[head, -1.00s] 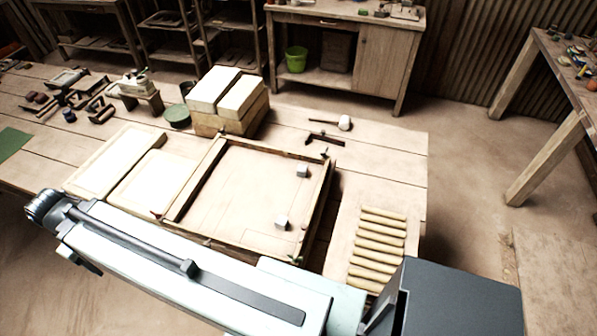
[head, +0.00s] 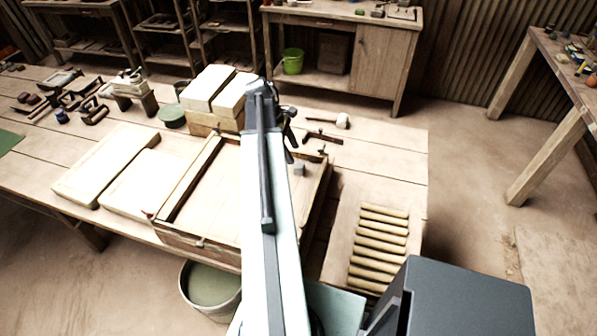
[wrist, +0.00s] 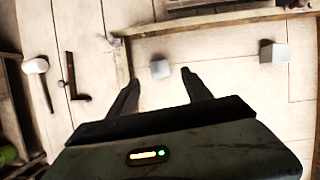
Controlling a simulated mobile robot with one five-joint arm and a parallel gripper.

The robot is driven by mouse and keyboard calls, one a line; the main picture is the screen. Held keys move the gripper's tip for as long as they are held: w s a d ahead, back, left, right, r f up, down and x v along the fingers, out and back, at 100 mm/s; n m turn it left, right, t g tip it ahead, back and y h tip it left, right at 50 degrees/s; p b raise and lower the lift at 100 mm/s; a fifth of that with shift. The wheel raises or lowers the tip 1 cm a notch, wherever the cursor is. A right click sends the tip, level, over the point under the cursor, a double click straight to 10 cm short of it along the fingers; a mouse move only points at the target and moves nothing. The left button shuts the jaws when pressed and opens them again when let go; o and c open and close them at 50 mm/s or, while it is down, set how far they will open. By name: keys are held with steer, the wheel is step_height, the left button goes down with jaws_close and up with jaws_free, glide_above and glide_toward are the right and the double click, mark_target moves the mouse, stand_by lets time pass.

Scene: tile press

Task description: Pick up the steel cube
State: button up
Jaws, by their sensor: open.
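Two small grey cubes lie in the shallow wooden frame; I cannot tell which is steel. One cube (head: 299,168) sits near the frame's far right corner in the head view; it also shows in the wrist view (wrist: 160,69), centred in line with the gap between my fingers. The other cube (wrist: 273,51) is to the right in the wrist view; my arm hides it in the head view. My gripper (wrist: 160,77) is open and empty, pointing down above the frame. It also shows in the head view (head: 290,146) beside the first cube. Its height above the cube is unclear.
The wooden frame (head: 178,237) has raised walls close to the first cube. A mallet (head: 342,121) and a dark tool (head: 322,138) lie beyond it. Stacked pale blocks (head: 233,97) stand behind, and a slatted rack (head: 342,240) is at right.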

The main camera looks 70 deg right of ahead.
mark_target(299, 165)
steer(key=b+x, duration=0.7)
steer(key=x, duration=0.1)
steer(key=shift+f+b, duration=0.15)
steer(key=shift+b, duration=0.2)
steer(key=shift+r, duration=0.2)
jaws_close()
